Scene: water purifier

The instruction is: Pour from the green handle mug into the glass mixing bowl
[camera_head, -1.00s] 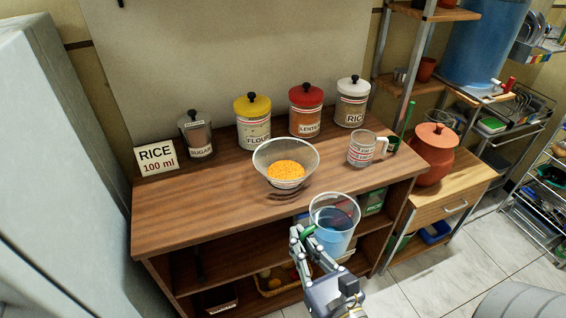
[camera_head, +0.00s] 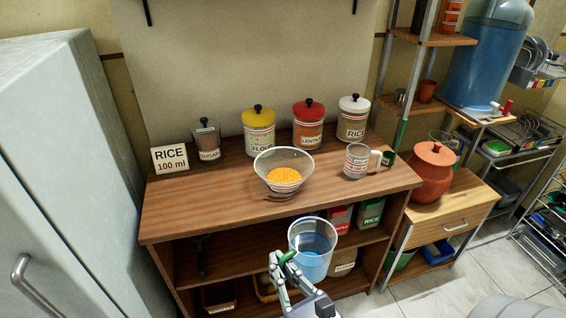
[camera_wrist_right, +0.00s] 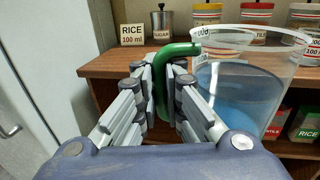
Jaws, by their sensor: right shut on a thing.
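My right gripper (camera_head: 283,262) is shut on the green handle of a clear mug (camera_head: 312,252) that holds blue liquid. The handle (camera_wrist_right: 160,82) sits between the fingers in the right wrist view, and the mug (camera_wrist_right: 240,90) is roughly upright. The mug is in front of the counter's front edge, apart from the bowl. The glass mixing bowl (camera_head: 262,162) stands on the wooden counter, behind and to the left of the mug, with orange grains inside. My left gripper is not in view.
A measuring cup (camera_head: 357,160) stands right of the bowl on the counter (camera_head: 215,210). Jars of sugar (camera_head: 206,140), flour (camera_head: 259,132), lentils (camera_head: 308,125) and rice (camera_head: 353,118) line the back, with a rice 100 ml sign (camera_head: 170,160) at left. The counter's front left is clear.

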